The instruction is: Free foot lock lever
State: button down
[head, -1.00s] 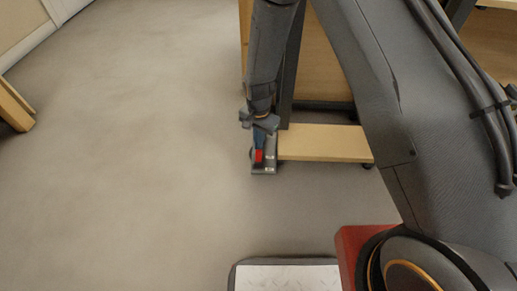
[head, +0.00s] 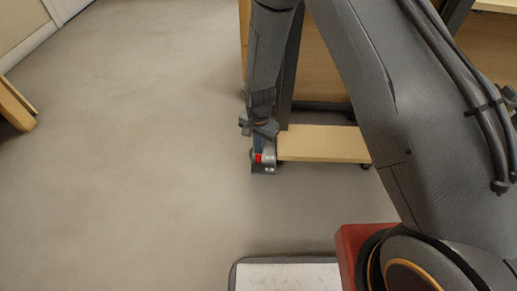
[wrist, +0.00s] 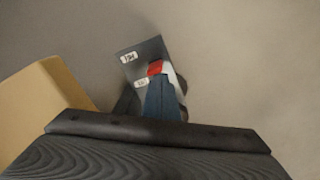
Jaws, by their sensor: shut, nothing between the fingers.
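The foot lock lever (head: 258,158) shows as a small red piece at the low caster foot by the cabinet bench's near left corner. In the wrist view the red lever (wrist: 155,68) lies in front of a grey plate (wrist: 150,50) with small white labels. My gripper (head: 259,150) points down at the foot from above. Its blue fingers (wrist: 159,88) are shut, with their tips right at the red piece. They overlap it in view, so I cannot tell whether they touch. Part of the lever and wheel is hidden behind the fingers.
A pale wooden shelf (head: 322,144) of the bench lies just right of the foot, and it also shows at left in the wrist view (wrist: 45,95). A dark upright post stands behind my arm. The floor (head: 130,150) to the left is clear.

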jog(key=shift+s, duration=0.2)
jog(key=shift+w+r, duration=0.1)
jog(key=shift+r, duration=0.1)
jog(key=shift+w+r+p, duration=0.55)
jog(key=shift+r+p, duration=0.25)
jog(key=shift+r, duration=0.05)
notch_tip(320, 180, up, 7)
jog(key=p, duration=0.6)
dwell(0.5)
